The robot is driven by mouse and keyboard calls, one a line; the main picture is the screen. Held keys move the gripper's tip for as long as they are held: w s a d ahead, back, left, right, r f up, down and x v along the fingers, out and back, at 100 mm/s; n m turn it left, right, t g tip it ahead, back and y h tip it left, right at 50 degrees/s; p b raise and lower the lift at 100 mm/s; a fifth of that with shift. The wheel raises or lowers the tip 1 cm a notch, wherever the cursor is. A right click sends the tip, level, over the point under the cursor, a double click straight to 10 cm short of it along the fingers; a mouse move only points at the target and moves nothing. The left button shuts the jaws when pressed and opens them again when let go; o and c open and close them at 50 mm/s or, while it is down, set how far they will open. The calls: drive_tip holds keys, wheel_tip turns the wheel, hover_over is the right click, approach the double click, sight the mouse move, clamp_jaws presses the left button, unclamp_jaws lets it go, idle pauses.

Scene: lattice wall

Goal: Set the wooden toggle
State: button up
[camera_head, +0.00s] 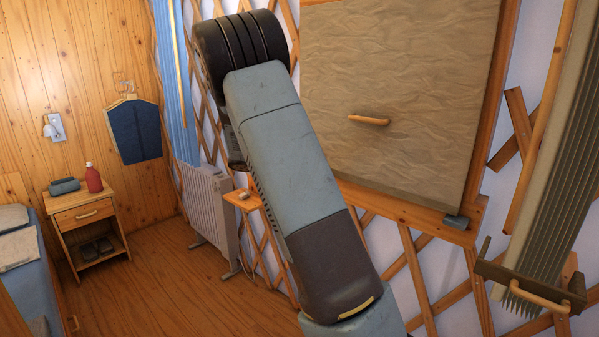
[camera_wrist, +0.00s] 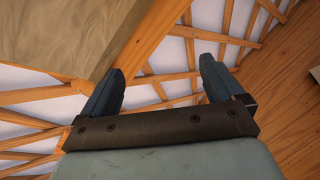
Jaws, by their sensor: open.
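A wooden toggle-like peg (camera_head: 369,120) sticks out from the middle of a grey-brown felt panel (camera_head: 420,70) in a wooden frame on the lattice wall. It lies nearly level, its right end slightly lower. A second curved wooden piece (camera_head: 540,299) sits on a dark bar at the lower right; I cannot tell which one is the toggle. My gripper (camera_wrist: 161,70) is open, its two dark fingers apart with nothing between them. In the wrist view, a panel corner (camera_wrist: 75,35) is at upper left, beyond the left finger. My arm mostly hides the gripper in the head view.
A radiator (camera_head: 207,215) and a small wooden shelf (camera_head: 242,201) stand left of my arm. A bedside cabinet (camera_head: 88,222) holds a red bottle (camera_head: 93,178). A pleated hanging (camera_head: 560,180) is at the right. The wooden floor (camera_head: 165,290) is clear between bed and radiator.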

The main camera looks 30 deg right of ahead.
drive_tip(key=w+a+f+n+t+h, duration=0.1)
drive_tip(key=w+f+n+t+h, duration=0.3)
drive_tip(key=w, duration=0.4)
drive_tip(key=w+a+f+n+t+h, duration=0.1)
drive_tip(key=w+f+n, duration=0.2)
drive_tip(key=w+n, duration=0.3)
drive_tip(key=shift+m, duration=0.3)
drive_tip(key=x, duration=0.9)
drive_tip(key=w+x, duration=0.1)
drive_tip(key=x, duration=0.3)
drive_tip(key=shift+f, duration=0.2)
